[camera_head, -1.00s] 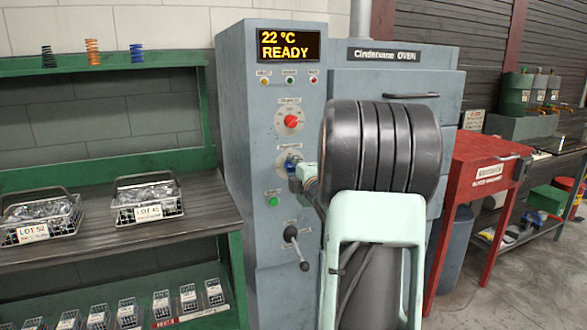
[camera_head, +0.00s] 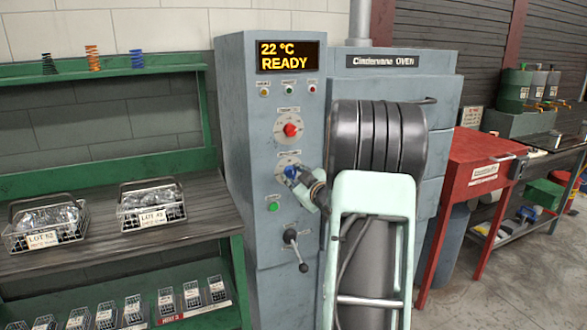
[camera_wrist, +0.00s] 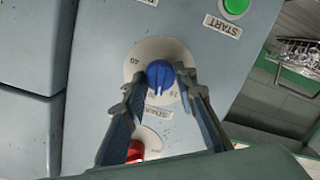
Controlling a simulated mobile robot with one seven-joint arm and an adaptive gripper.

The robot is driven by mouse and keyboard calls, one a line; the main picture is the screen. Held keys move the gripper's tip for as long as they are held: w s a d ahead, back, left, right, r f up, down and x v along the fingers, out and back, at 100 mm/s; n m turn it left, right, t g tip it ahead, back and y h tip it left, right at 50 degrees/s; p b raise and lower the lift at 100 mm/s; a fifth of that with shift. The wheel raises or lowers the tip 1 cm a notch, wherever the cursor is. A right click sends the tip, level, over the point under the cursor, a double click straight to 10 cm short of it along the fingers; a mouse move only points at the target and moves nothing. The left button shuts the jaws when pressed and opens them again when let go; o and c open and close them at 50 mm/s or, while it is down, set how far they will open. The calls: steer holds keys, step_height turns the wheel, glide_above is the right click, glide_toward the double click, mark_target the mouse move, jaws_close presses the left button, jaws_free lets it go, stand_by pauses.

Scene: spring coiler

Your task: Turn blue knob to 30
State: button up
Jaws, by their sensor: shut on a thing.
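The blue knob (camera_head: 291,171) sits on a round white dial (camera_head: 281,160) on the oven's grey control panel, below a red knob (camera_head: 291,130). In the wrist view, the panel appears upside down, and the blue knob (camera_wrist: 160,74) shows a pale line on its lower part. My gripper (camera_wrist: 158,79) is shut on the blue knob, one finger on each side. The red knob (camera_wrist: 135,151) is partly behind the left finger.
A green START button (camera_head: 273,207) and a black-knobbed lever (camera_head: 292,245) are below the dial. The display (camera_head: 287,56) reads 22 °C READY. A shelf with wire baskets (camera_head: 152,207) stands left; a red table (camera_head: 478,160) stands right.

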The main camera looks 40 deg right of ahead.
steer(key=m+y+p, duration=0.1)
steer(key=m+p, duration=0.3)
steer(key=m, duration=0.2)
steer(key=shift+d+r, duration=0.1)
steer(key=shift+d, duration=0.05)
steer(key=m+t+p, duration=0.1)
steer(key=m+p, duration=0.2)
steer(key=m, duration=0.1)
steer(key=shift+m+y, duration=0.3)
steer(key=shift+m, duration=0.1)
steer(key=shift+f, duration=0.2)
steer(key=o, duration=1.2)
steer(key=shift+c, duration=0.2)
steer(key=shift+s, duration=0.1)
steer(key=s+a, duration=0.1)
steer(key=s, duration=1)
steer(key=shift+s+a+r, duration=0.3)
steer(key=shift+s+r, duration=0.05)
steer(key=shift+s, duration=0.05)
